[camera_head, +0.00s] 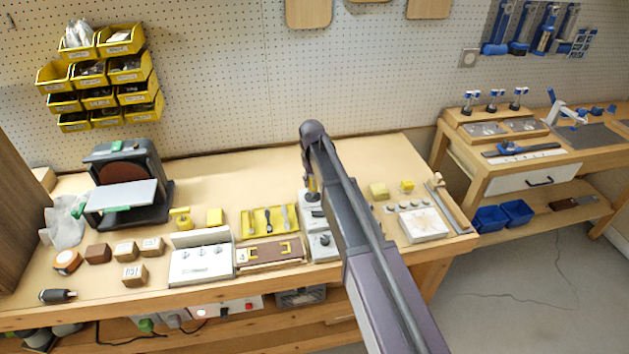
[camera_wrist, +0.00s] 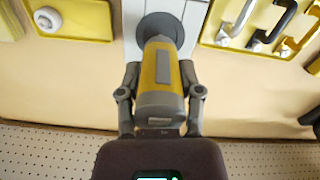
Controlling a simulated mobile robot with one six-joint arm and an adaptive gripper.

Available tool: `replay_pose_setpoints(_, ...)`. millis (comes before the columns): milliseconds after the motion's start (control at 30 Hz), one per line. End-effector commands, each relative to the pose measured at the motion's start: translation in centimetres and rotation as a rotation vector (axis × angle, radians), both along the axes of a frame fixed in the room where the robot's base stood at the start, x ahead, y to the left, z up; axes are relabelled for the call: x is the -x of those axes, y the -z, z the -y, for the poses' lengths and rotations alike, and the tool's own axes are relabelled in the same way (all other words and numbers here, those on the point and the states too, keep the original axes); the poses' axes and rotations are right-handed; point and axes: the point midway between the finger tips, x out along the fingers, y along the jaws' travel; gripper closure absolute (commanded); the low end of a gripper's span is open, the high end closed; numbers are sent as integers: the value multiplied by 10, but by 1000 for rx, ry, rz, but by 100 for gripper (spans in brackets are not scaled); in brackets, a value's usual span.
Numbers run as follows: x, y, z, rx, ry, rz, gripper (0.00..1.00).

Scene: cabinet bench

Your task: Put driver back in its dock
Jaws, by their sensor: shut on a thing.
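The driver (camera_wrist: 162,75), yellow and grey, is between the two fingers of my gripper (camera_wrist: 160,95) in the wrist view. The gripper is shut on its body. Its far end meets a dark round piece (camera_wrist: 160,27) over a pale panel; I cannot tell whether they touch or whether that round piece is the dock. In the head view my arm hides most of this spot. A bit of the driver (camera_head: 312,186) shows just left of the arm, above grey blocks (camera_head: 322,246) on the bench.
A yellow tray (camera_head: 249,232) with tools lies left of the grey blocks, and a white switch box (camera_head: 200,265) further left. A grinder (camera_head: 125,190) stands at the back left. A pale stone block (camera_head: 424,226) lies to the right. The rear middle of the bench is clear.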

Motion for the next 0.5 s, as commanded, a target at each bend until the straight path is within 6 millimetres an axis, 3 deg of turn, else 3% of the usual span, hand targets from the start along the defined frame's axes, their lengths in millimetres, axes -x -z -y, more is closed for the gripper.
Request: replay_pose_setpoints(500,0,8,0,0,-1,0,95)
